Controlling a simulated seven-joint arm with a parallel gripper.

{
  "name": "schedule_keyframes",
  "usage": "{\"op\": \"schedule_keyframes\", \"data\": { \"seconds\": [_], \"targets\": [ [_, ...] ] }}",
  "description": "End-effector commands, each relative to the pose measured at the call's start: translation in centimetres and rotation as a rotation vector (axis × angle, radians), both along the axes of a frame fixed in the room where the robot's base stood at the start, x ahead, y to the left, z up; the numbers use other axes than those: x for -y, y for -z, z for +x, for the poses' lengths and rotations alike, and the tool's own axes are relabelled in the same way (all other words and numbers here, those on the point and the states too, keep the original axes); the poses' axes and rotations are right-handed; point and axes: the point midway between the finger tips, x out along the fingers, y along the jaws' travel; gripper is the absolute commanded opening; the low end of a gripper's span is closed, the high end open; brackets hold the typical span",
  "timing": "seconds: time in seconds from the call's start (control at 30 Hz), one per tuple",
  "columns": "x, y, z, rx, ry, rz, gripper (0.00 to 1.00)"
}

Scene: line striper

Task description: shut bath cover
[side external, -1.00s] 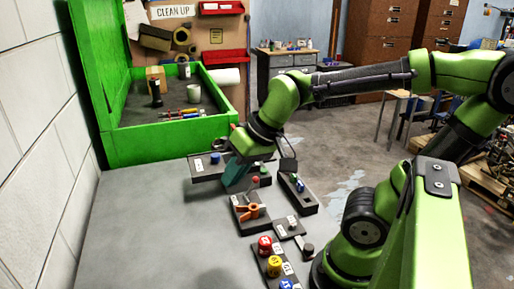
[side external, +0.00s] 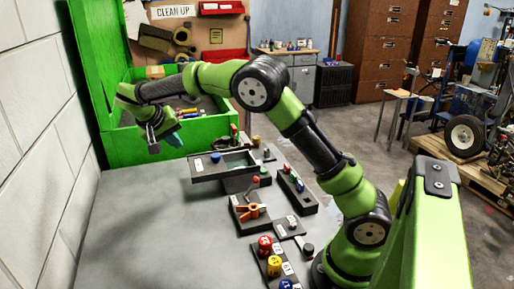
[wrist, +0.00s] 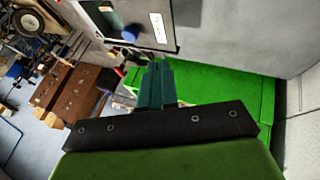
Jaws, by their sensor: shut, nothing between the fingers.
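A large green box (side external: 187,134) stands at the back left, with a tall green lid panel (side external: 88,70) raised upright along its wall side. Nearer on the bench is a dark grey unit (side external: 208,172) with a blue knob (side external: 215,157), a white label and a recessed opening. I cannot tell which of these is the bath cover. My gripper (side external: 174,141) overlaps the box's front wall in the side view, apart from the grey unit. Its teal fingers (wrist: 157,68) are shut and empty. The grey unit also shows at the top of the wrist view (wrist: 174,30).
An orange-handled fixture (side external: 250,210), a green-button block (side external: 297,188) and a block with red, yellow and blue knobs (side external: 274,262) stand along the bench's right side. The bench (side external: 150,230) is clear at front left. A white block wall (side external: 30,130) bounds the left.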

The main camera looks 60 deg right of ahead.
Motion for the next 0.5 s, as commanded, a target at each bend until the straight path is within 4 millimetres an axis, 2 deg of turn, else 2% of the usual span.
{"op": "schedule_keyframes", "data": {
  "seconds": [0.23,0.5],
  "targets": [
    [1.5,2.4,-0.3,-0.004,0.024,0.004,0.0],
    [4.9,7.2,-0.2,-0.006,0.024,0.007,0.0]
  ]
}}
